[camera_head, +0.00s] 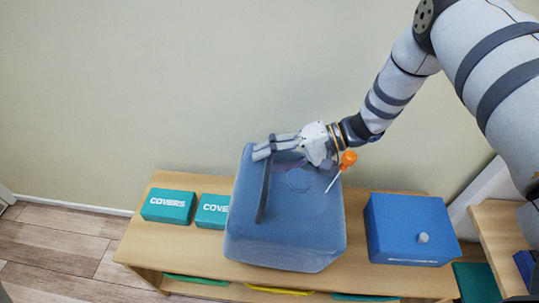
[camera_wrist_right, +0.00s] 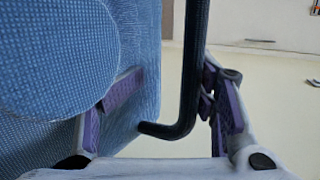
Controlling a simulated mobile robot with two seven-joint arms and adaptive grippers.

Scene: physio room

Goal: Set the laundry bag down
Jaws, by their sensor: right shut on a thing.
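The laundry bag (camera_head: 300,225) is a big blue, box-like bag with a dark strap handle (camera_head: 264,195) on its left side. It stands over the middle of the wooden bench; I cannot tell whether its base touches the top. My right gripper (camera_head: 266,150) reaches across the bag's top from the right and is shut on the bag at its handle. In the right wrist view the dark handle (camera_wrist_right: 192,70) runs between the purple finger pads, with the blue woven fabric (camera_wrist_right: 60,50) at the left. My left gripper is not in view.
The bench (camera_head: 150,240) has a teal "COVERS" box (camera_head: 168,206) at the left and another (camera_head: 212,211) partly hidden by the bag. A blue box (camera_head: 412,230) with a pale knob stands right of the bag. An orange-headed item (camera_head: 348,158) shows behind the bag. A wall is behind.

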